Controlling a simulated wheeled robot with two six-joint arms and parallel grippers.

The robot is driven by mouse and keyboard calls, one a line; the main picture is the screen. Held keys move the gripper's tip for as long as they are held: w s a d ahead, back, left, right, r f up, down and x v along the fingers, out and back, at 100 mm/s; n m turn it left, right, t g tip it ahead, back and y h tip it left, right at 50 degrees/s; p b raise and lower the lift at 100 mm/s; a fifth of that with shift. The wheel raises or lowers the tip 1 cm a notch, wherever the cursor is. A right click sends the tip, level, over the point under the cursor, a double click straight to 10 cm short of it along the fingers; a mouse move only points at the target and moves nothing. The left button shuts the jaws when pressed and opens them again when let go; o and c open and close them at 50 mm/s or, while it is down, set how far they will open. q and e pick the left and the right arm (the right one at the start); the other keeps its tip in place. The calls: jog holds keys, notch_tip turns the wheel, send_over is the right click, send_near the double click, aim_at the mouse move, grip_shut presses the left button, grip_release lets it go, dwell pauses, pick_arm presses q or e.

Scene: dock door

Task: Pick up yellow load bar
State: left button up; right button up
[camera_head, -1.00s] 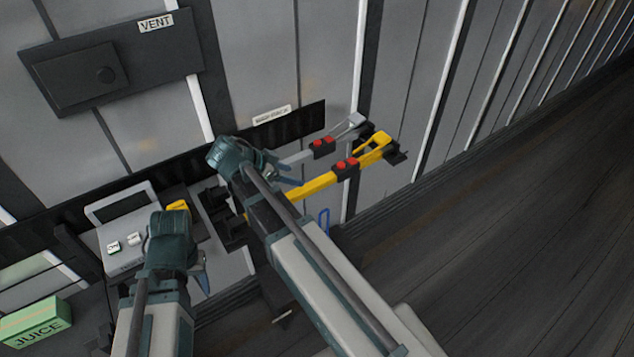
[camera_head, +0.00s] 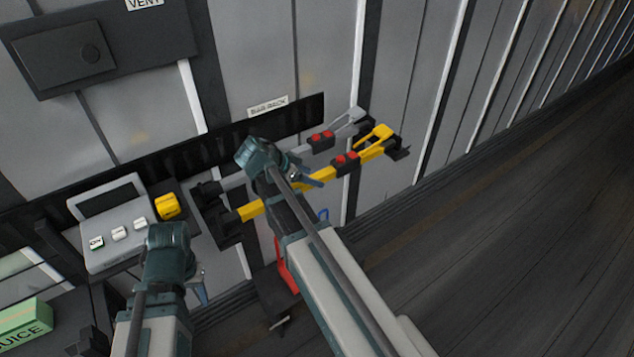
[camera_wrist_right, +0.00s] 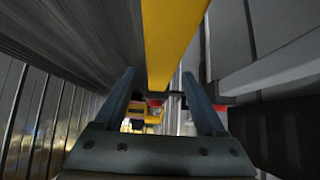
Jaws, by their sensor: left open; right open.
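The yellow load bar (camera_head: 372,151) lies slantwise on the wall rack in the head view, with red buttons on a dark block and a yellow handle at its right end. My right gripper (camera_head: 308,180) is open at the middle of the bar, and its arm hides part of it. In the right wrist view the yellow bar (camera_wrist_right: 172,40) runs lengthwise across the gap between the open fingers of my right gripper (camera_wrist_right: 158,76). I cannot tell whether they touch it. My left gripper (camera_head: 201,288) is open and empty at lower left, away from the bar.
A grey load bar (camera_head: 345,127) with red buttons lies just behind the yellow one. Black rack brackets (camera_head: 215,212) hold the left ends. A grey control box (camera_head: 112,228) and green juice box (camera_head: 22,325) are at left. The floor at right is clear.

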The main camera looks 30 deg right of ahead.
jog(key=b+x, duration=0.1)
jog(key=x, duration=0.2)
jog(key=shift+f, duration=0.15)
pick_arm(q)
notch_tip(320, 180, down, 2)
jog(key=shift+f, duration=0.1)
pick_arm(e)
grip_shut()
dwell(1.0)
